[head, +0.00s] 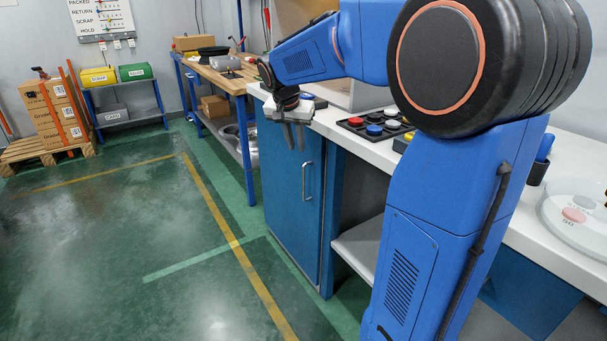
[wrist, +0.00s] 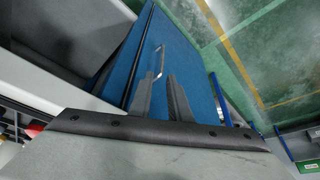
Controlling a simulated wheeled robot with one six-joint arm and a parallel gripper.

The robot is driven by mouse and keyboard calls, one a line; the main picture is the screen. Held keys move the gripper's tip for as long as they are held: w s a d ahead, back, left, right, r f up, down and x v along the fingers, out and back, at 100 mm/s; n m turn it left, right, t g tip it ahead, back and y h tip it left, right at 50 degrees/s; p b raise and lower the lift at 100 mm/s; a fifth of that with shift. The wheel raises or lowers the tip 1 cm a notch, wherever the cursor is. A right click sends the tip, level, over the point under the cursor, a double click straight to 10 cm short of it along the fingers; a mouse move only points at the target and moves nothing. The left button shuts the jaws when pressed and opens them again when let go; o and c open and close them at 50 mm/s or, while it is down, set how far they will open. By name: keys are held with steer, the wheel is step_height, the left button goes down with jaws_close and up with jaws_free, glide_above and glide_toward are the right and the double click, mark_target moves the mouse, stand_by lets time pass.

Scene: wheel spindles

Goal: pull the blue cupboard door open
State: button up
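The blue cupboard door (head: 291,205) is under the white counter in the head view and looks shut. It also shows in the wrist view (wrist: 175,55). Its silver bar handle (head: 307,181) stands upright near the door's right edge. In the wrist view the handle (wrist: 157,62) lies just beyond the fingertips. My gripper (head: 294,148) points down in front of the upper part of the door, above and left of the handle. In the wrist view my gripper's two fingers (wrist: 163,83) are a little apart with nothing between them. They look clear of the handle.
The white counter (head: 349,122) carries a black tray (head: 376,126) of coloured round parts. An open shelf (head: 362,245) is right of the door. A wooden workbench (head: 228,79) stands behind, left of the cupboard. The green floor (head: 150,240) before the door is clear.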

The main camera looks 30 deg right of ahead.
steer(key=w+d+r+x, duration=0.1)
steer(key=w+x, duration=0.1)
steer(key=x, duration=1.6)
steer(key=shift+w+d+f+m, duration=0.2)
steer(key=shift+d+f+m, duration=0.05)
steer(key=shift+f+m, duration=0.15)
jaws_close()
